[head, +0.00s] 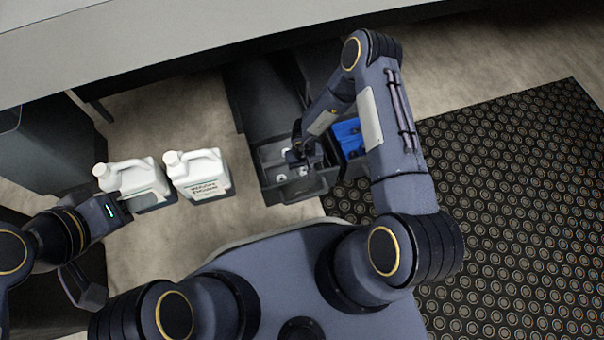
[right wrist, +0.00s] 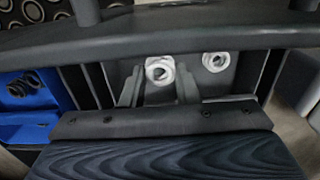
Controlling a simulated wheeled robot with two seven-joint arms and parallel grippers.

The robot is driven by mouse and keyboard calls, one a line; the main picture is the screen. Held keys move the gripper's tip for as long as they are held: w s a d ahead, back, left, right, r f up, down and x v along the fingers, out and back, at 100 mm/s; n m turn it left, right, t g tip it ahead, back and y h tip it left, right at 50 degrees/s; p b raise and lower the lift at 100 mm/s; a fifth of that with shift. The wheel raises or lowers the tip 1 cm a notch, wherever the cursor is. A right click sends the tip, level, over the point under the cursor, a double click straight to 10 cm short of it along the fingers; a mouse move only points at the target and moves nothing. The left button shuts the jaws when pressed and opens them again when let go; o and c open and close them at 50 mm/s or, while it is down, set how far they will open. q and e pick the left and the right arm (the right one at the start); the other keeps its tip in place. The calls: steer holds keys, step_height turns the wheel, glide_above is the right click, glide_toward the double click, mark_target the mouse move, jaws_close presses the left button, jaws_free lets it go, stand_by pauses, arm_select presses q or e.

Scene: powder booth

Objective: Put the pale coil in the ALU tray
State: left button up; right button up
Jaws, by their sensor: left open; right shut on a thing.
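A grey open tray (head: 268,188) stands on the floor ahead; I cannot read any ALU label on it. My right gripper (head: 304,152) is low over the tray, pointing down into it. In the right wrist view its fingers (right wrist: 158,90) are shut on a pale coil (right wrist: 160,70), a whitish ring. A second pale ring (right wrist: 216,61) lies apart from it on the grey tray floor. Whether the held coil touches the floor, I cannot tell. My left gripper (head: 116,207) is open, at the left by the white jugs; its fingertips are hard to make out.
A blue bin (head: 349,136) with dark items adjoins the tray on the right; it also shows in the right wrist view (right wrist: 62,93). Two white jugs (head: 202,175) (head: 128,178) stand left. A bench edge (head: 200,45) crosses behind. A studded black mat (head: 510,190) lies right.

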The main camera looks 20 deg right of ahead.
mark_target(304, 173)
steer(key=shift+f+b, duration=1.05)
steer(key=shift+f, duration=1.25)
steer(key=shift+f, duration=0.2)
steer(key=o, duration=0.9)
steer(key=shift+o, duration=0.2)
steer(key=shift+r, duration=0.15)
step_height(304, 173, up, 12)
steer(key=p, duration=0.6)
steer(key=shift+r, duration=0.1)
